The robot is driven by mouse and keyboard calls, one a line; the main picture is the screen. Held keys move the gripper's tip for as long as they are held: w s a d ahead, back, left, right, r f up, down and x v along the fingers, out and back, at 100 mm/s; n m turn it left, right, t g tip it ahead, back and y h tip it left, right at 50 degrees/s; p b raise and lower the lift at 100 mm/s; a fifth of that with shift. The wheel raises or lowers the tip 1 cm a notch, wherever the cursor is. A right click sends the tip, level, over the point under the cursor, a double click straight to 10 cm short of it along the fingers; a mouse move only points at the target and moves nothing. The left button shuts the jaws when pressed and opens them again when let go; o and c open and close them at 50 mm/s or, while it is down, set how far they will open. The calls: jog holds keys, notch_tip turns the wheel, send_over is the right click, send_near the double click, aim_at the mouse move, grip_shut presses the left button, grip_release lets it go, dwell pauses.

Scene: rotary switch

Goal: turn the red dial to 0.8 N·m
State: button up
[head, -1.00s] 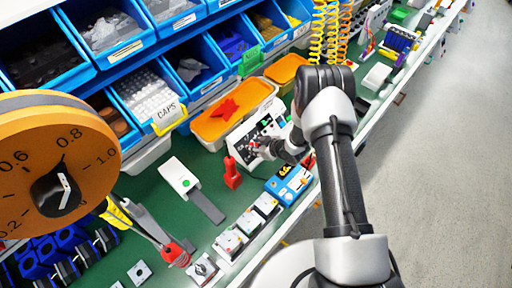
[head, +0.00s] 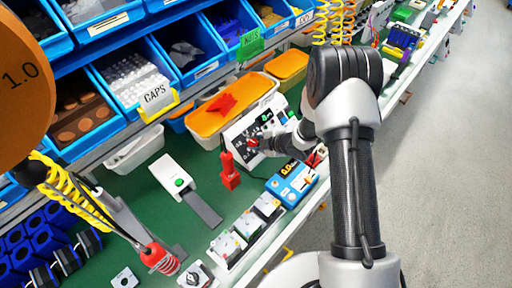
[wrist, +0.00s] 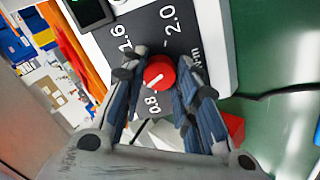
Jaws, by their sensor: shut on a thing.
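The red dial (wrist: 160,73) sits on a dark panel face (wrist: 180,35) printed with 0.8, 1.6 and 2.0. A short white line on the dial points down and left in the wrist view, toward the side where 0.8 (wrist: 152,104) is printed; exact alignment is hard to tell. My gripper (wrist: 161,68) has one finger on each side of the dial and is shut on it. In the head view, my gripper (head: 263,143) is at the panel device (head: 246,128), and the dial (head: 252,143) is small there.
Blue bins line the back. An orange disc (head: 24,85) with 1.0 fills the upper left corner.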

jog(key=n+b, duration=0.4)
jog(key=shift+f, duration=0.2)
jog(key=shift+d+r+n+b, duration=0.1)
jog(key=shift+n+b, duration=1.05)
jog(key=shift+n, duration=0.45)
jog(key=o, duration=1.1)
jog(key=shift+r, duration=0.1)
jog(key=v, duration=1.2)
jog(key=shift+w+d, duration=0.1)
jog(key=shift+w, duration=0.05)
